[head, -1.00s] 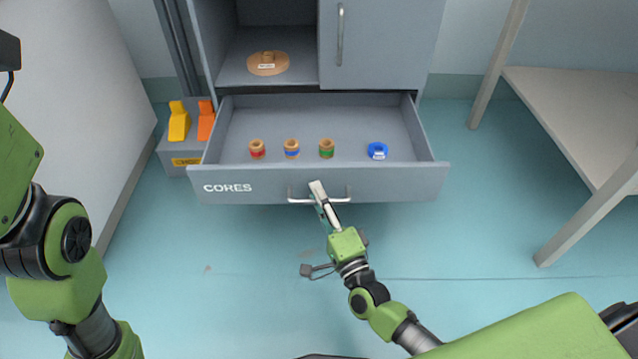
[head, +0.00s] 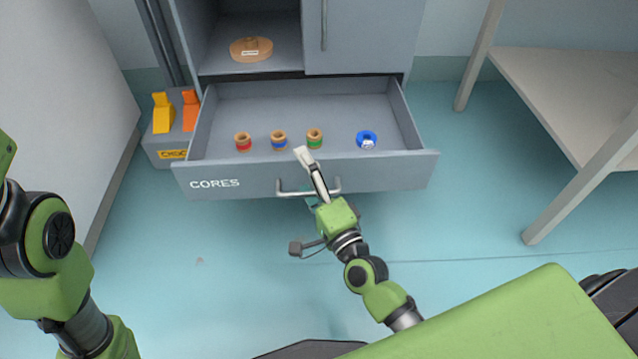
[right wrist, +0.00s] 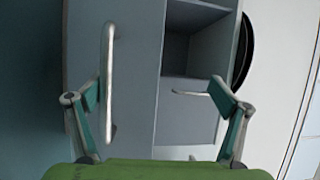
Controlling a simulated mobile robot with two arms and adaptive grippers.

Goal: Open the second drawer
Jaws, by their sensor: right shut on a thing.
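A grey drawer (head: 232,184) labelled CORES stands pulled out from the cabinet. Its metal bar handle (head: 290,193) is on the middle of the front. My right gripper (head: 312,172) is shut on this handle, with one pale finger reaching up past the drawer's top edge. The right wrist view shows both fingers (right wrist: 156,95) at the sides and a long bar handle (right wrist: 109,80) on a grey panel; I cannot tell which handle that is. Only my left arm shows at the left of the head view; its gripper is out of view.
The drawer holds three ringed spools (head: 279,140) and a blue ring (head: 366,139). Above it are a shelf with a wooden disc (head: 251,49) and a closed door (head: 370,35). A bin (head: 168,147) stands left, a table (head: 560,85) right.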

